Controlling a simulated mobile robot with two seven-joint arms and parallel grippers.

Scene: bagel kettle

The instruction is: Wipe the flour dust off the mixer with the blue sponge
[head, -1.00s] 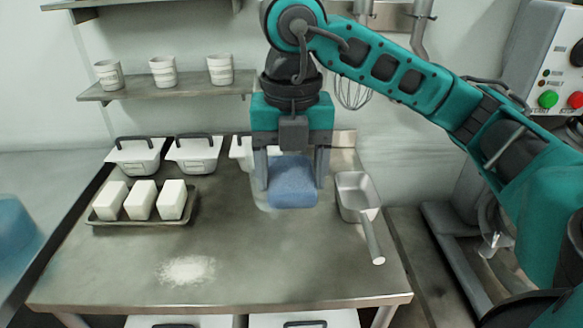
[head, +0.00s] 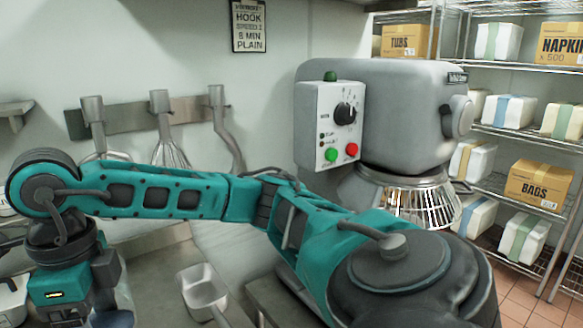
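The mixer (head: 400,105) is a large grey machine right of centre in the head view, with a white control panel (head: 332,130) and a wire bowl guard (head: 415,202) below its head. I cannot make out flour dust on its grey surface. My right gripper (head: 75,298) is at the lower left, well to the left of the mixer and apart from it. Its fingertips are cut off by the frame. A bit of the blue sponge (head: 112,318) shows at the bottom edge under the gripper. My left gripper is not in view.
A metal scoop pan (head: 203,292) sits on the counter near my gripper. Utensils, including a whisk (head: 170,145), hang from a wall rail (head: 135,118). Shelves (head: 490,65) with boxes stand at the right. My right arm crosses in front of the mixer's lower part.

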